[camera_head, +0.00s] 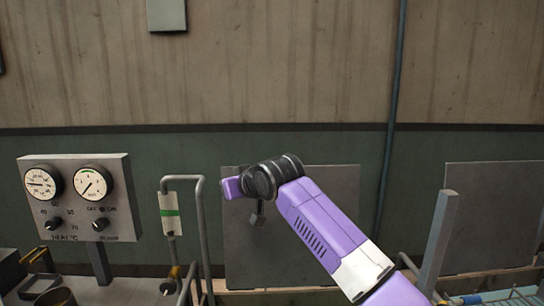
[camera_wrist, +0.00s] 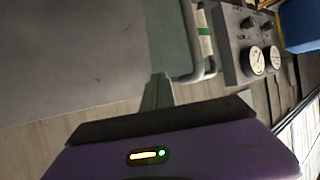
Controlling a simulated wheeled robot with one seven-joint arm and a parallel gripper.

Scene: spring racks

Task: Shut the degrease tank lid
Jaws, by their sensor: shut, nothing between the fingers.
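A flat grey panel, apparently a raised tank lid (camera_head: 300,258), stands upright in the head view, partly hidden by my arm. No label shows whether it is the degrease tank's lid. A broad grey surface, likely the same lid (camera_wrist: 70,50), fills the upper left of the wrist view. My gripper (camera_head: 258,215) points down in front of the lid's upper left part. In the wrist view my gripper's fingers (camera_wrist: 158,88) are together and empty. I cannot tell whether they touch the lid. The tank's opening is out of view.
A second upright grey panel (camera_head: 495,215) stands at the right, behind a grey post (camera_head: 438,245). A gauge box (camera_head: 80,200) with dials and knobs stands at the left; it also shows in the wrist view (camera_wrist: 248,50). A bent pipe (camera_head: 202,240) rises left of the lid.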

